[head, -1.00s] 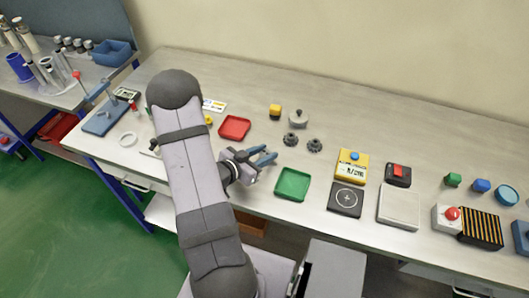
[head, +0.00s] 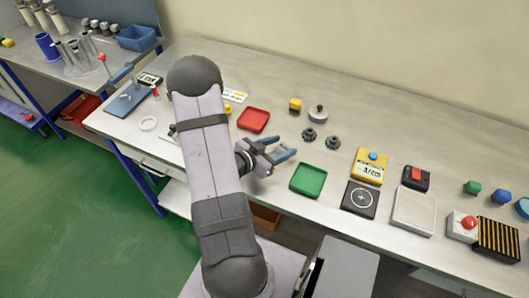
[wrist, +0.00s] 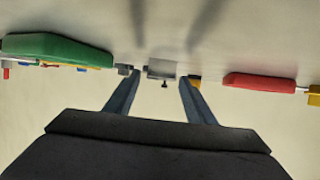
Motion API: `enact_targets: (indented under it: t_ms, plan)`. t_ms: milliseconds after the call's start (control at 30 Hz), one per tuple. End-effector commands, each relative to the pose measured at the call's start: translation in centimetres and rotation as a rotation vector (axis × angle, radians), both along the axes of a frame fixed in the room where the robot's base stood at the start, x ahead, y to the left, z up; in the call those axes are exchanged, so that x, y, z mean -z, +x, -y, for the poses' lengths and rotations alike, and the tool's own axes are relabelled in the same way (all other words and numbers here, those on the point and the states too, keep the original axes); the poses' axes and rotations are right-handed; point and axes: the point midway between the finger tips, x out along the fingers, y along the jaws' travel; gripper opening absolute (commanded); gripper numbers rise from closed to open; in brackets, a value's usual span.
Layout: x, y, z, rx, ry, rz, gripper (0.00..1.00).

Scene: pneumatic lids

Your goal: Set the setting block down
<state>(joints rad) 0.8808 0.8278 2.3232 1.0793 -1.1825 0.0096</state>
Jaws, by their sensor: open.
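My gripper (head: 283,149) is open above the bench, left of the green tray (head: 308,180). Its two blue-grey fingers also show in the wrist view (wrist: 160,95), with nothing held between them. I cannot tell for sure which thing is the setting block. A yellow block (head: 295,104) stands farther back on the bench, apart from the gripper; in the wrist view it is partly hidden behind the right finger. A grey piece with a dark knob (head: 318,114) stands to its right and shows between the fingers in the wrist view (wrist: 162,69).
A red tray (head: 253,120) lies left of the gripper. Two dark toothed knobs (head: 321,138) stand beyond the green tray. To the right are a yellow device (head: 369,167), a black plate (head: 360,198) and a pale square plate (head: 414,211).

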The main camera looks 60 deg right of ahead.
Motion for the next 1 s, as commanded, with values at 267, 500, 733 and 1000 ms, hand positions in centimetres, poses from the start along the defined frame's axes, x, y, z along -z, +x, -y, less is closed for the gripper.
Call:
enact_targets:
  t_ms: [267,500,733,1000]
  plan:
    - [-1.4,1.7,-3.8,-0.007,-0.002,0.001,0.50]
    - [-3.0,3.1,-7.0,-0.006,-0.001,0.001,0.50]
    - [-4.0,3.8,-9.0,-0.003,0.000,0.000,0.50]
    - [-4.3,4.0,-9.7,-0.001,0.000,0.000,0.47]
